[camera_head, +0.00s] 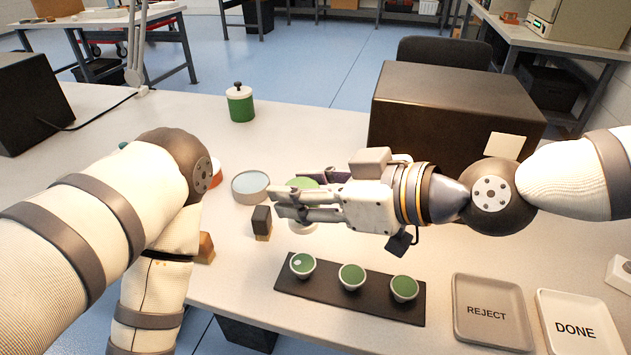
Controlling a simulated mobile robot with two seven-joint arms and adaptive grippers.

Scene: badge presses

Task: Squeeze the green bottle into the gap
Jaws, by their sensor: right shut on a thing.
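My right gripper (302,202) reaches in from the right, shut on a green-topped container (303,184). Its pale lower part shows below the fingers; the fingers hide its middle, and I cannot tell whether it touches the table. No plainly bottle-shaped green thing shows. A green jar (240,106) with a white rim and dark knob stands upright farther back on the table. Three white cups with green tops, the left (302,265), middle (351,276) and right (404,288), sit spaced apart on a dark strip (325,300). My left gripper is out of view.
A shallow round dish (250,187) and a small dark block (262,222) are left of the right gripper. A large dark box (450,105) stands behind it. The REJECT tray (488,338) and DONE tray (578,303) lie at the front right. The table's back middle is clear.

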